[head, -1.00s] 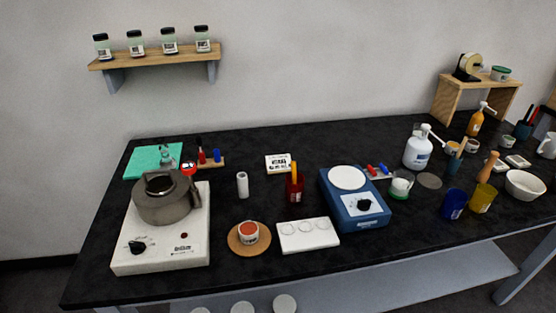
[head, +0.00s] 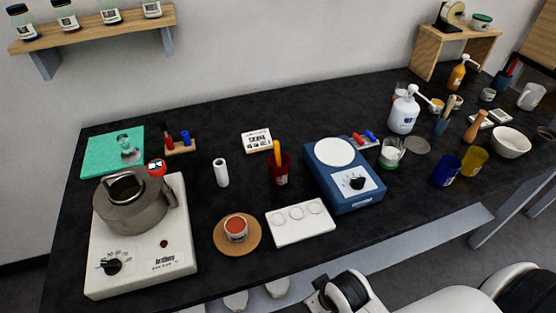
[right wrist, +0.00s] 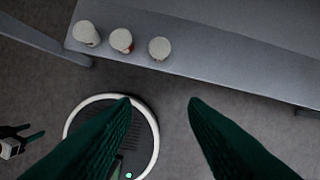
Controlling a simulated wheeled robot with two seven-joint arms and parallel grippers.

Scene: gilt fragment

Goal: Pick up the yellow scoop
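A yellow-orange handle (head: 277,152), which looks like the yellow scoop, stands upright in a dark red cup (head: 279,173) near the middle of the black bench; its lower part is hidden in the cup. My right gripper shows in the right wrist view as two green fingers (right wrist: 160,102), spread apart with nothing between them, over the floor in front of the bench. My left gripper (right wrist: 30,134) appears small at the left edge of that view, its two fingers apart and empty. Neither gripper is near the cup.
A white tray (head: 300,222) and a coaster with a small jar (head: 236,231) lie in front of the cup. A blue scale (head: 343,182) stands right, a white cylinder (head: 221,172) left. A hot plate with kettle (head: 137,206) is farther left. Lidded jars (right wrist: 120,39) stand on a lower shelf.

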